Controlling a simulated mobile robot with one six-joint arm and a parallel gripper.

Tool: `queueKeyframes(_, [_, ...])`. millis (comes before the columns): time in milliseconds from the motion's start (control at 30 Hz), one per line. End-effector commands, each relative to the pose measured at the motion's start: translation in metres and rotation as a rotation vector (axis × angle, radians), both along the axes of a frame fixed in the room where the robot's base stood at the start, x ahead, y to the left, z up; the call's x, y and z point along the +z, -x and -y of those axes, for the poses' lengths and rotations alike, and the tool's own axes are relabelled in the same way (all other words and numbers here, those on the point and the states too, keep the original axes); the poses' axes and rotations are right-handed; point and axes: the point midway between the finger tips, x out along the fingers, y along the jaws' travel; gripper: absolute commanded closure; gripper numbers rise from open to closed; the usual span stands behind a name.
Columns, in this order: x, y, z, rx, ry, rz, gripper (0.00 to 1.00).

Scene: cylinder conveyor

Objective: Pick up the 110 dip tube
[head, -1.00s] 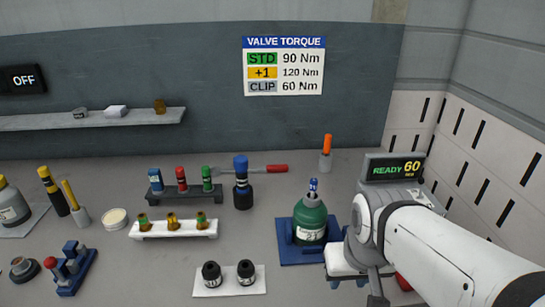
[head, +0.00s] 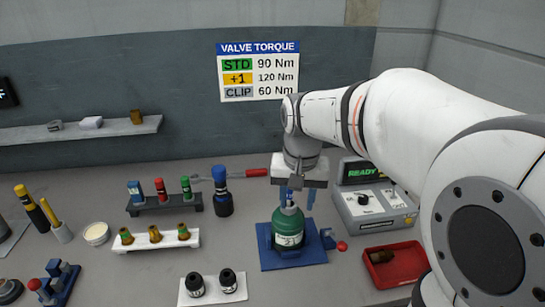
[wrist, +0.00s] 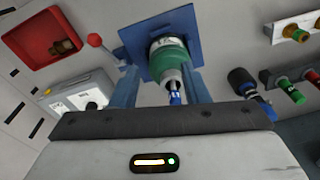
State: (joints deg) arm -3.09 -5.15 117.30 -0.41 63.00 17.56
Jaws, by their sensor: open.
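A green cylinder (head: 288,228) stands upright in a blue holder (head: 310,252). In the wrist view a narrow blue and dark piece (wrist: 175,95) stands up from the cylinder's neck (wrist: 170,56); it may be the dip tube, but I cannot read 110 on anything. My gripper (head: 296,197) is open, pointing down over the cylinder top. In the wrist view its blue fingers (wrist: 161,80) are on either side of the narrow piece, with gaps. In the head view my gripper mostly hides that piece.
A grey machine (head: 372,212) and a red tray (head: 395,265) stand to the right, with a red-knobbed lever (head: 341,246) beside the holder. A dark rack (head: 165,207), a white rack (head: 158,243) and a blue-topped black bottle (head: 222,200) stand left.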

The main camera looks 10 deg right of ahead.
Motion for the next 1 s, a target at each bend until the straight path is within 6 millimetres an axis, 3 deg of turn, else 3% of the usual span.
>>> queueKeyframes(33, [0.014,-0.02,0.0,-0.031,-0.002,-0.023,0.59])
queueKeyframes(100, [0.021,-0.04,0.001,-0.07,-0.005,-0.044,0.59])
queueKeyframes(300, [0.028,-0.073,0.001,-0.136,-0.008,-0.082,0.59])
queueKeyframes(467, [0.017,-0.078,0.001,-0.147,-0.008,-0.088,0.59])
queueKeyframes(1000, [-0.048,-0.077,-0.001,-0.144,-0.008,-0.086,0.59])
